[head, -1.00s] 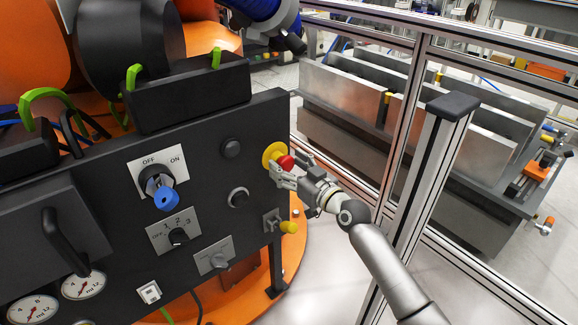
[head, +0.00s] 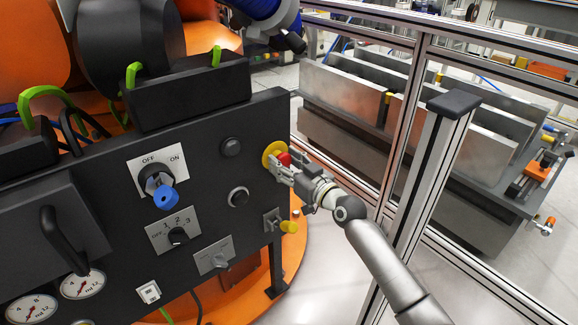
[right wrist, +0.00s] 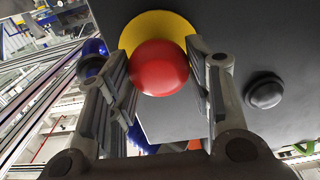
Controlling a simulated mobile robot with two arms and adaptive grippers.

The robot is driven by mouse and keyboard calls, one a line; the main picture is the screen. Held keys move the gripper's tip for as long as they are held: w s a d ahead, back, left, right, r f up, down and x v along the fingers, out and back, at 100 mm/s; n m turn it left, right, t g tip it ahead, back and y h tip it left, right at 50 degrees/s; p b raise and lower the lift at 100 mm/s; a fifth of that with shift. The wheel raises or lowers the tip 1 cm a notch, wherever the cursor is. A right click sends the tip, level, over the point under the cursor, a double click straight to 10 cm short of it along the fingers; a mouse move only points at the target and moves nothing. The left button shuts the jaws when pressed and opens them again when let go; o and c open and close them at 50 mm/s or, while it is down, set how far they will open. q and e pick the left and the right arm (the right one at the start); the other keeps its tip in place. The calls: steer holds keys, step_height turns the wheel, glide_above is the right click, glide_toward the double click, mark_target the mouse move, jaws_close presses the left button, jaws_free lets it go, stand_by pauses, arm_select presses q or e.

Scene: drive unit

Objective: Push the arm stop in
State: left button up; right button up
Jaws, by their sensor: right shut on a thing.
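The arm stop is a red mushroom button (head: 283,158) on a round yellow plate (head: 269,151), at the upper right of the dark control panel. In the right wrist view the red button (right wrist: 159,68) sits in front of the yellow plate (right wrist: 158,30). My right gripper (head: 290,166) is at the button, with one finger on each side of it. In the right wrist view, my right gripper (right wrist: 162,85) is shut on the red button. The fingers partly cover the button in the head view. My left gripper is not in view.
A metal fence post (head: 430,185) stands close to the right of my right arm. Open floor shows below.

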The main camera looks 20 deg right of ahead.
steer(key=shift+r, duration=0.15)
steer(key=o, duration=1.1)
steer(key=shift+w, duration=0.1)
steer(key=shift+o, duration=1.3)
steer(key=shift+w+a, duration=0.1)
steer(key=shift+w, duration=0.05)
steer(key=shift+s+d+f, duration=0.2)
steer(key=shift+s+d, duration=0.05)
steer(key=shift+s, duration=0.4)
steer(key=v, duration=1)
steer(key=shift+s, duration=0.4)
steer(key=shift+d+r, duration=0.15)
